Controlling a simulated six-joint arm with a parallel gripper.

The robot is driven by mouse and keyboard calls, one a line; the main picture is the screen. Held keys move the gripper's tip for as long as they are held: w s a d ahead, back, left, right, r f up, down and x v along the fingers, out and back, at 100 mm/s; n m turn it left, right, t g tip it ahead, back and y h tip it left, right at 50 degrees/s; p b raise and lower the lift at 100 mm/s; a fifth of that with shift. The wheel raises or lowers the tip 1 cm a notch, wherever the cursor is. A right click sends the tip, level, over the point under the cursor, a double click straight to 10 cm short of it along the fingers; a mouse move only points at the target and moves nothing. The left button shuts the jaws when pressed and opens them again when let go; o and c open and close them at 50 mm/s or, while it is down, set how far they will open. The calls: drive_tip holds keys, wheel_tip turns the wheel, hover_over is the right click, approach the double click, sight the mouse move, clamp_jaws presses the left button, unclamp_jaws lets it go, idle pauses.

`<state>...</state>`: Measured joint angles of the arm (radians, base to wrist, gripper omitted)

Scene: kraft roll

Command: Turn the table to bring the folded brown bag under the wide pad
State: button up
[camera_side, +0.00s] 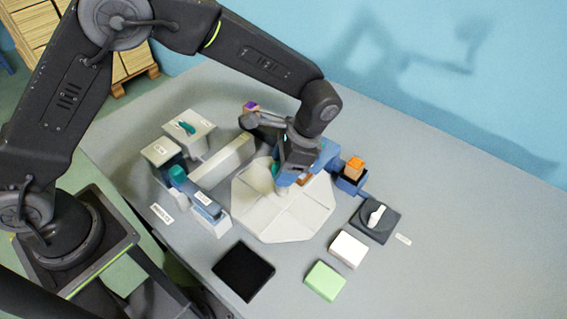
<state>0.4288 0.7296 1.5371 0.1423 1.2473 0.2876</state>
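A pale eight-sided turntable (310,215) with seam lines sits in the middle of the grey work table. My gripper (282,183) is down over its upper part, close to a light upright piece near the table's centre. The fingertips are too small and too covered to tell open from shut. A small brown piece (305,178), possibly the folded brown bag, shows partly beside my gripper, under blue parts. A blue block (326,158) stands just right of my wrist. I cannot make out which part is the wide pad.
An orange-brown block (355,163) sits in a dark blue holder at right. A dark dial box with a white knob (376,216), white block (348,249), green block (325,281) and black square (243,271) lie in front. Grey boxes (188,128) stand left.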

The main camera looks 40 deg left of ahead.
drive_tip(key=shift+o, duration=0.9)
drive_tip(key=v, duration=1.4)
